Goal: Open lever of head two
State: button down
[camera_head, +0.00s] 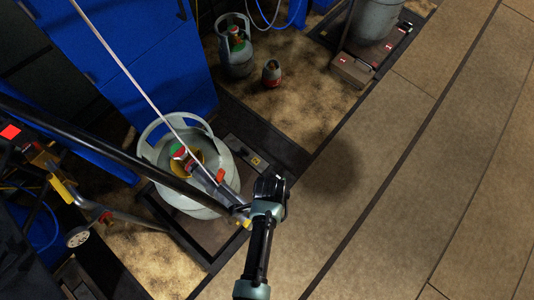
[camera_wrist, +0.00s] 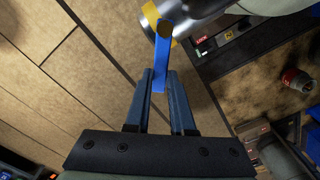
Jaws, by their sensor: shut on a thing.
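In the wrist view a blue lever (camera_wrist: 163,50) runs from a yellow collar (camera_wrist: 151,14) on a grey metal filling head (camera_wrist: 190,12). My gripper (camera_wrist: 160,88) has its two fingers closed around the free end of the lever. In the head view my gripper (camera_head: 241,208) is at the lower right end of the filling head (camera_head: 205,180), which reaches over a large grey gas cylinder (camera_head: 208,207). The lever itself is hard to make out there, mostly hidden by my wrist. I cannot read a number on this head.
The large cylinder stands on a dark scale platform (camera_head: 215,238). A black pole (camera_head: 110,147) and a pale hose cross above it. A grey cylinder (camera_head: 236,55) and a small one (camera_head: 271,73) stand farther back. Blue panels (camera_head: 150,60) are at left. The floor at right is clear.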

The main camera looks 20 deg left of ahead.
jog(key=shift+s+d+m+p, duration=0.1)
jog(key=shift+s+m+p, duration=0.7)
jog(key=shift+m, duration=0.9)
jog(key=shift+s+d+m+p, duration=0.1)
jog(key=shift+s+m+p, duration=0.75)
jog(key=shift+m, duration=0.85)
jog(key=shift+s+d+m+p, duration=0.1)
jog(key=shift+s+m+p, duration=0.7)
jog(key=shift+m, duration=0.9)
jog(key=c, duration=0.8)
grip_release()
jog(key=shift+o, duration=0.2)
notch_tip(320, 180, up, 13)
jog(key=p, duration=0.3)
